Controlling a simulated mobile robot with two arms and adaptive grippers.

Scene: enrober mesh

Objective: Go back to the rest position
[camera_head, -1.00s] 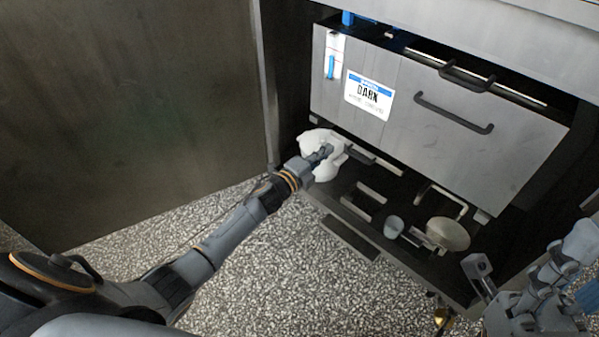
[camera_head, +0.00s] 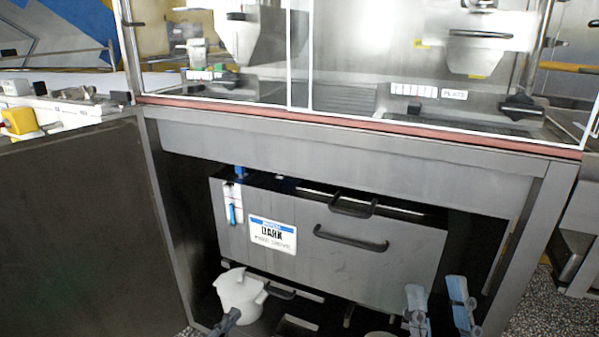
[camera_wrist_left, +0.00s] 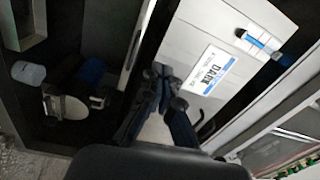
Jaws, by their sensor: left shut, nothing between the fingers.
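My left gripper (camera_head: 231,317) is shut with nothing between its fingers. It sits low in the head view, in front of a white pot (camera_head: 240,291); I cannot tell if it touches the pot. Its dark fingers also show in the left wrist view (camera_wrist_left: 168,88), with the labelled drawer front just beyond. My right gripper (camera_head: 440,305) is at the bottom right of the head view, its two blue-grey fingers pointing up and apart, with nothing seen between them. Most of both arms is below the picture.
A grey drawer (camera_head: 370,270) with a DARK label (camera_head: 271,233) and a dark handle (camera_head: 350,239) fills the space under the steel counter (camera_head: 350,155). A dark panel (camera_head: 80,220) stands at left. A glass-fronted machine is above. Speckled floor (camera_head: 535,310) is free at right.

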